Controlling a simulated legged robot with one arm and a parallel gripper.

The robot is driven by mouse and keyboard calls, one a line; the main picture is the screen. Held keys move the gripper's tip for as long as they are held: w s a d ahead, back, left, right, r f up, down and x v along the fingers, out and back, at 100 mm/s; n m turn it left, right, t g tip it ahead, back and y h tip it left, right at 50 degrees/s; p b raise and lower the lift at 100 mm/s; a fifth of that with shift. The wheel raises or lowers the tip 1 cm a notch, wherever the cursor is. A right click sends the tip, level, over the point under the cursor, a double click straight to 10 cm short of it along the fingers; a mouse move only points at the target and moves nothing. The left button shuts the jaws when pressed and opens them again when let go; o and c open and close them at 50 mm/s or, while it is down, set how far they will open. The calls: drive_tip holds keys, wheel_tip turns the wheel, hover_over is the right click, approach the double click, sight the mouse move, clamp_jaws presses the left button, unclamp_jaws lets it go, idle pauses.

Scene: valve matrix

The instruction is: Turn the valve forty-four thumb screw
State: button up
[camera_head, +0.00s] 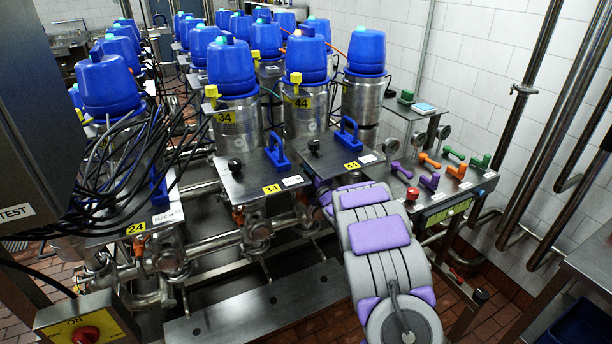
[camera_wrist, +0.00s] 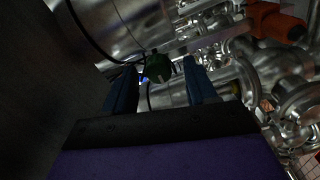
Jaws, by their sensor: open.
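The valve labelled 44 (camera_head: 306,58) has a blue cap on a steel cylinder. A steel plate (camera_head: 340,148) in front carries a second 44 label, a blue handle and a black knob. My arm reaches up to this plate's front edge, and my gripper is hidden there in the head view. In the wrist view, my gripper (camera_wrist: 159,68) is open, with two dark blue fingers apart. A dark green knob (camera_wrist: 158,66), apparently the thumb screw, shows between and beyond the fingertips. I cannot tell whether either finger touches it.
Plate 34 (camera_head: 250,175) stands left of my arm. A steel panel with coloured handles (camera_head: 430,178) and a red button (camera_head: 412,194) stands close on the right. In the wrist view, steel pipes (camera_wrist: 270,75) and an orange fitting (camera_wrist: 278,24) crowd the right side.

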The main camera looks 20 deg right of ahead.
drive_tip(key=s+p, duration=0.3)
drive_tip(key=s, duration=1.3)
drive_tip(key=shift+s+d+f, duration=0.15)
drive_tip(key=shift+d, duration=0.15)
drive_tip(key=s+a+r+m+g+h, duration=0.2)
drive_tip(key=s+r+m+g+h, duration=0.3)
drive_tip(key=s+m+g, duration=0.45)
drive_tip(key=s+a+r+m+g+y, duration=0.1)
drive_tip(key=s+a+m+g, duration=0.1)
drive_tip(key=s+a, duration=0.5)
drive_tip(key=s+a+r+m+g+y, duration=0.1)
drive_tip(key=s+a+g, duration=0.4)
drive_tip(key=s, duration=1)
drive_tip(key=s+a+r+m+g+y, duration=0.1)
drive_tip(key=s+a+m+g+y, duration=0.1)
drive_tip(key=s+a, duration=0.7)
drive_tip(key=s+m+g, duration=0.1)
drive_tip(key=s, duration=0.2)
drive_tip(key=shift+a+r, duration=0.25)
drive_tip(key=shift+a, duration=0.1)
